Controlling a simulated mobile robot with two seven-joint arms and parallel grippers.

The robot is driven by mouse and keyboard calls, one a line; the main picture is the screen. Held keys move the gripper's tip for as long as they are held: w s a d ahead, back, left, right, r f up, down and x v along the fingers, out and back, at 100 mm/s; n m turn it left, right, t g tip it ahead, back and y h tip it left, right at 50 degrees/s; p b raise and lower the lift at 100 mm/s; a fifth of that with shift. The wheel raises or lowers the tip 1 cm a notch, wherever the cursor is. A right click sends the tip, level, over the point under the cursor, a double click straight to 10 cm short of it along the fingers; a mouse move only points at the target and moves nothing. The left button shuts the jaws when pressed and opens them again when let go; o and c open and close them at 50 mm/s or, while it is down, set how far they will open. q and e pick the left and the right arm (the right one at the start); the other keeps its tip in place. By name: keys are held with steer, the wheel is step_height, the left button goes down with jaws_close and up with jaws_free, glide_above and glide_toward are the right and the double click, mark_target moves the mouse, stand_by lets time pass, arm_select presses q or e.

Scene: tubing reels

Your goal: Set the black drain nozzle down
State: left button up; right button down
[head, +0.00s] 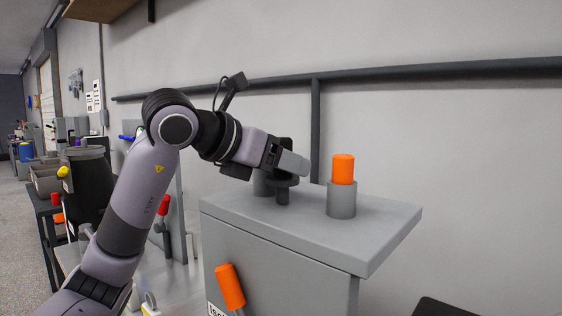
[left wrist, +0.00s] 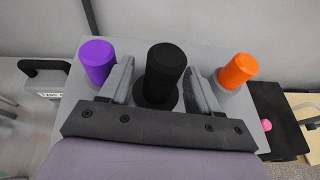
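The black drain nozzle (head: 282,196) is upright over the grey cabinet top (head: 376,231), its wide flange below my left gripper (head: 292,162). I cannot tell whether its foot touches the surface. In the left wrist view the black nozzle (left wrist: 165,68) stands between the two fingers of my left gripper (left wrist: 161,78). Gaps show between nozzle and fingers, so the gripper looks open around it. My left gripper hides part of the nozzle in the head view. My right gripper is not in view.
An orange nozzle (head: 343,168) stands in a grey holder (head: 341,200) to the right. A purple nozzle (left wrist: 97,60) stands left of the black one in the left wrist view. Another orange-handled piece (head: 230,286) is at the cabinet's front. A wall rail (head: 400,72) runs behind.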

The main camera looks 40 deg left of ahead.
arm_select(q)
steer(key=shift+r, duration=0.2)
steer(key=v, duration=1.1)
steer(key=shift+s+b, duration=0.2)
steer(key=shift+b, duration=0.25)
steer(key=shift+s+r, duration=0.15)
steer(key=shift+s, duration=0.05)
steer(key=c, duration=0.3)
steer(key=w+d+n+g+y+b, duration=0.1)
steer(key=w+b, duration=0.1)
steer(key=w+d+r+n+g+y+b, duration=0.1)
steer(key=w+n+g+y+b, duration=0.1)
steer(key=b, duration=0.1)
steer(key=w+d+n+g+y+b, duration=0.1)
steer(key=w+d+n+y+b, duration=0.1)
steer(key=b, duration=0.1)
steer(key=shift+w+r+g, duration=0.15)
steer(key=shift+w+g, duration=0.15)
steer(key=shift+w, duration=0.05)
steer(key=shift+n+y, duration=0.3)
steer(key=shift+n, duration=0.2)
steer(key=shift+x, duration=3.45)
